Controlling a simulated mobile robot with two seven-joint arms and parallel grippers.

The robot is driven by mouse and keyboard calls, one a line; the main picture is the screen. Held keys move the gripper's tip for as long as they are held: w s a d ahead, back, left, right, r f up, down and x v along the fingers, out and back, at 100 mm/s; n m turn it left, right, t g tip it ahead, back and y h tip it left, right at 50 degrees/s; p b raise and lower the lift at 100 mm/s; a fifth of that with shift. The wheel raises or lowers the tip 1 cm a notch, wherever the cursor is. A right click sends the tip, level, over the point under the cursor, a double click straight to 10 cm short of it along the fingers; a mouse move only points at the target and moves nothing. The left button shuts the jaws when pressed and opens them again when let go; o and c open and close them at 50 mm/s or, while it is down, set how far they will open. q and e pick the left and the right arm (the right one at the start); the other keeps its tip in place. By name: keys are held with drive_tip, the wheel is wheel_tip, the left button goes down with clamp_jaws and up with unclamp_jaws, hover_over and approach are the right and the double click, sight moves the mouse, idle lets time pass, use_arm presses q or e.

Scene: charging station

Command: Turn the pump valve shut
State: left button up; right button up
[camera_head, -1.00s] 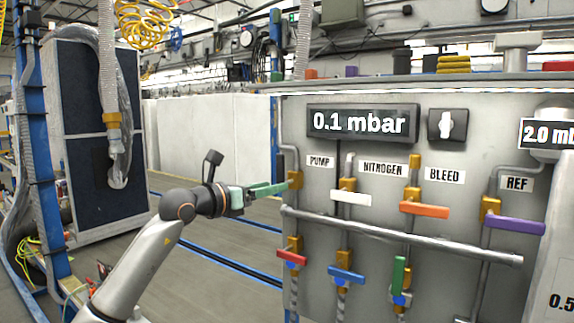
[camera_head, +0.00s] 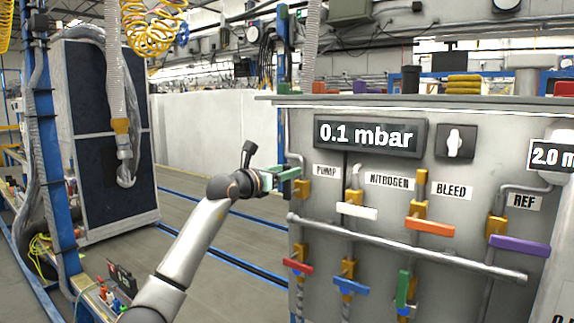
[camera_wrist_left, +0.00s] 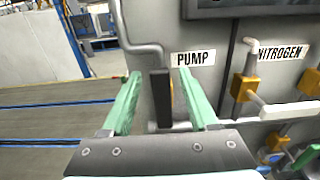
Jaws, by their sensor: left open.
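The pump valve shows its brass body (camera_head: 303,190) at the panel's left edge, under the PUMP label (camera_head: 327,172). In the left wrist view its black handle (camera_wrist_left: 160,100) stands upright, with a little brass behind it. My left gripper (camera_head: 292,177) is at the valve, its green fingers pointing at the panel. In the left wrist view the fingers are open, one on each side of the black handle, with gaps visible. The head view hides most of the handle. My right gripper is out of view.
A white handle (camera_head: 357,212), an orange handle (camera_head: 430,228) and a purple handle (camera_head: 519,245) are right of the pump valve. A grey rail (camera_head: 410,249) crosses below them. Red, blue and green handles sit lower. The display (camera_head: 368,135) reads 0.1 mbar. Open floor lies left.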

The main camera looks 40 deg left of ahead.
use_arm(q)
drive_tip(key=shift+w, duration=0.6)
drive_tip(key=shift+c, duration=0.2)
clamp_jaws()
idle(1.0)
